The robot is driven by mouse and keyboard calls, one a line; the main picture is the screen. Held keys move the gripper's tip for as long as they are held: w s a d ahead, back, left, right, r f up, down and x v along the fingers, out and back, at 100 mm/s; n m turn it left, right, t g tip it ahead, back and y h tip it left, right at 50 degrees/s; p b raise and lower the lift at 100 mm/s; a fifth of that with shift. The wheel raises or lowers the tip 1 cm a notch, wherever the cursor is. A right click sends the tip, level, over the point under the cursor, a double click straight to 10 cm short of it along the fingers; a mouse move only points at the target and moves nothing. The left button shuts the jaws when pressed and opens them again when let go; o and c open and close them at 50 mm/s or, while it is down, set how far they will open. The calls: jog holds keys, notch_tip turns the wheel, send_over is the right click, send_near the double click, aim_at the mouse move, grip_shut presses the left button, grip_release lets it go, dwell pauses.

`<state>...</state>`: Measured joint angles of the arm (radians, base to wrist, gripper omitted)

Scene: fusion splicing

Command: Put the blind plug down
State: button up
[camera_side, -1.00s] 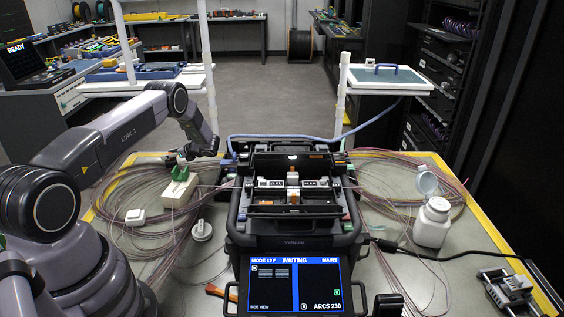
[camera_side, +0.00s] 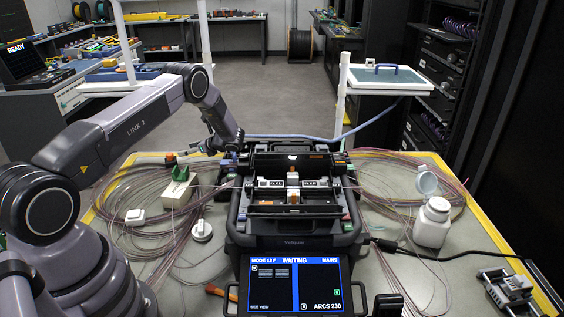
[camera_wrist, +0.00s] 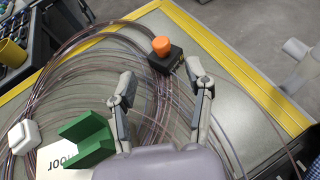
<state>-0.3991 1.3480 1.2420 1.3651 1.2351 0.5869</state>
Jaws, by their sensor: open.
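An orange round-topped piece (camera_wrist: 161,45) on a small black block (camera_wrist: 166,63) lies ahead of my fingertips in the wrist view; I take the orange piece for the blind plug, but cannot be sure. It shows small at the table's back left in the side view (camera_side: 170,156). My gripper (camera_wrist: 158,75) is open, with nothing held between its fingers. In the side view my gripper (camera_side: 208,146) is right of the orange piece, by the splicer's back left corner, its tips partly hard to make out.
A white box (camera_side: 176,193) with a green clip (camera_side: 180,174) stands just in front of the orange piece. Coiled fibres (camera_side: 140,195) cover the table's left side. The black splicer (camera_side: 292,215) fills the middle. A white bottle (camera_side: 432,222) stands at the right.

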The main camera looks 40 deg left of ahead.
jog(key=s+d+r+n+t+h, duration=0.1)
jog(key=d+r+n+h, duration=0.1)
jog(key=d+r, duration=0.55)
jog(key=s+d+r+n+t+h, duration=0.1)
jog(key=s+d+r+n, duration=0.2)
jog(key=r, duration=0.7)
jog(key=d+r+n+t+h, duration=0.1)
jog(key=d+r+n+h, duration=0.1)
jog(key=d+r, duration=0.6)
jog(key=s+d+r+n+t+h, duration=0.3)
jog(key=s+d+r, duration=0.1)
jog(key=s+d, duration=0.5)
jog(key=s+d+r+n+t+h, duration=0.3)
jog(key=s+d, duration=0.6)
jog(key=s, duration=0.4)
jog(key=shift+s+d+r+n+t+h, duration=0.3)
jog(key=shift+s+d+r+t+h, duration=0.1)
jog(key=shift+r+t+h, duration=0.35)
